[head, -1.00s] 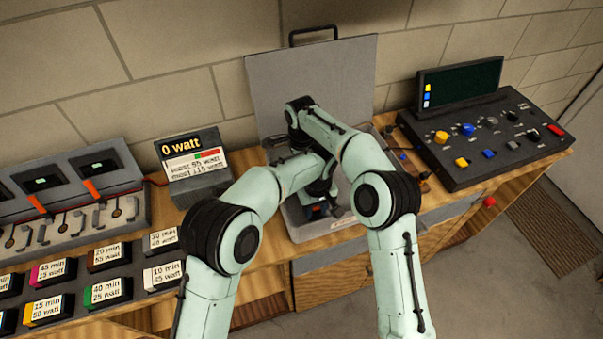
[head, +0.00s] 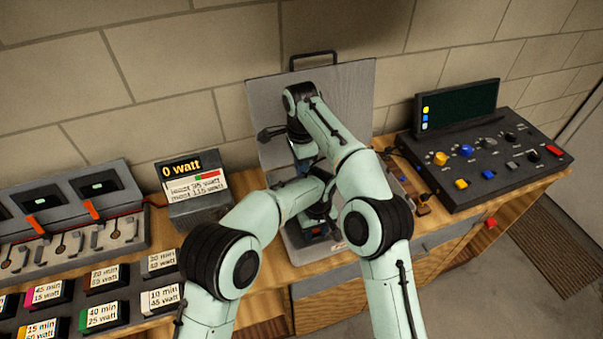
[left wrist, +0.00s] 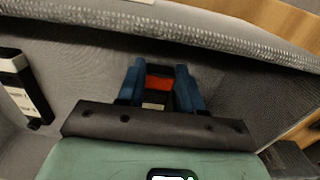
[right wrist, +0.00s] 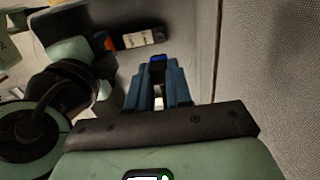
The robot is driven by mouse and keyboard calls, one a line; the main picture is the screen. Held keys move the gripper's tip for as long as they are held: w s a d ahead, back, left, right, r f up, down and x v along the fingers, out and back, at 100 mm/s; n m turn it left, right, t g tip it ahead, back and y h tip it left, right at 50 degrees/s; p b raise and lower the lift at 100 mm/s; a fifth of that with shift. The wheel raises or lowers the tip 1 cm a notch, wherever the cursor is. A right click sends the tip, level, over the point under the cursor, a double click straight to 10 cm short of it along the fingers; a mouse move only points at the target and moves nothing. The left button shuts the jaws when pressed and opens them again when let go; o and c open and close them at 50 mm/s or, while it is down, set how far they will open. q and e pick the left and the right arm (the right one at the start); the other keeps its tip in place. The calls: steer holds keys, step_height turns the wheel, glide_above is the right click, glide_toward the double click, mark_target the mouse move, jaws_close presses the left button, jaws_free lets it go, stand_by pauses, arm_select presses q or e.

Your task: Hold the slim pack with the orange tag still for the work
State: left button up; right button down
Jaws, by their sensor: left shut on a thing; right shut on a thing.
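My left gripper (left wrist: 160,75) is shut on the slim pack with the orange tag (left wrist: 159,84) inside the grey case (left wrist: 85,75). In the right wrist view a dark pack with orange and a white label (right wrist: 138,39) shows beside my left gripper. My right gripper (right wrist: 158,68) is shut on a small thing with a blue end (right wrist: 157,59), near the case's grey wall. Most of that thing is hidden by the fingers. In the head view my arms cover both fingertips.
A dark block with a white label (left wrist: 22,88) sits at the left in the case. The case's lid (head: 350,105) stands open behind. A watt display (head: 190,185) and labelled packs (head: 103,315) are at left, a control console (head: 480,150) at right.

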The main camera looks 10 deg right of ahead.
arm_select(q)
steer(key=o, duration=1.2)
steer(key=shift+r, duration=0.1)
step_height(320, 180, up, 7)
steer(key=shift+r, duration=0.65)
arm_select(e)
steer(key=shift+f, duration=0.15)
arm_select(q)
steer(key=shift+f, duration=0.1)
step_height(320, 180, down, 8)
steer(key=shift+f, duration=0.25)
steer(key=shift+r, duration=0.1)
arm_select(e)
step_height(320, 180, down, 10)
steer(key=shift+r, duration=0.2)
steer(key=shift+r, duration=0.15)
